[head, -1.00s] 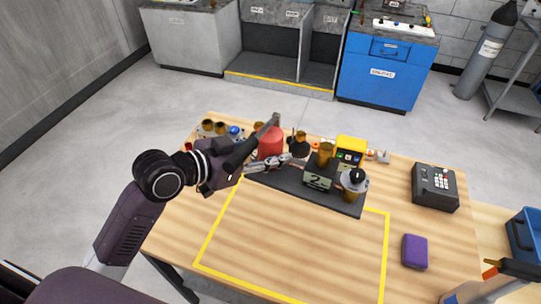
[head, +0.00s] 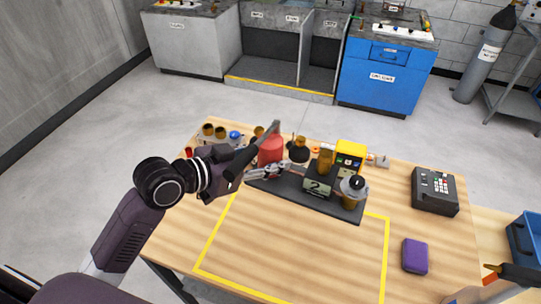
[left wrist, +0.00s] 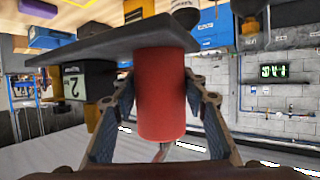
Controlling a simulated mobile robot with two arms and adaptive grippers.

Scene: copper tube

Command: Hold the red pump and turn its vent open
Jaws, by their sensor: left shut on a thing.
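The red pump (head: 270,150), a red cylinder, stands upright at the left end of a dark tray (head: 290,196) on the wooden table. My left gripper (head: 290,169) reaches it from the left and front. In the left wrist view the pump (left wrist: 161,95) lies between the two fingers of the gripper (left wrist: 160,112), which are shut on its sides. A dark bar sticks up beside the pump in the head view; I cannot tell whether it belongs to the pump. The vent cannot be made out.
The tray also carries a block marked 2 (head: 317,183) and a bottle with a grey top (head: 353,190). A yellow device (head: 350,152) stands behind it. A dark keypad box (head: 434,190) and a purple box (head: 415,255) are to the right. The yellow-outlined area in front is clear.

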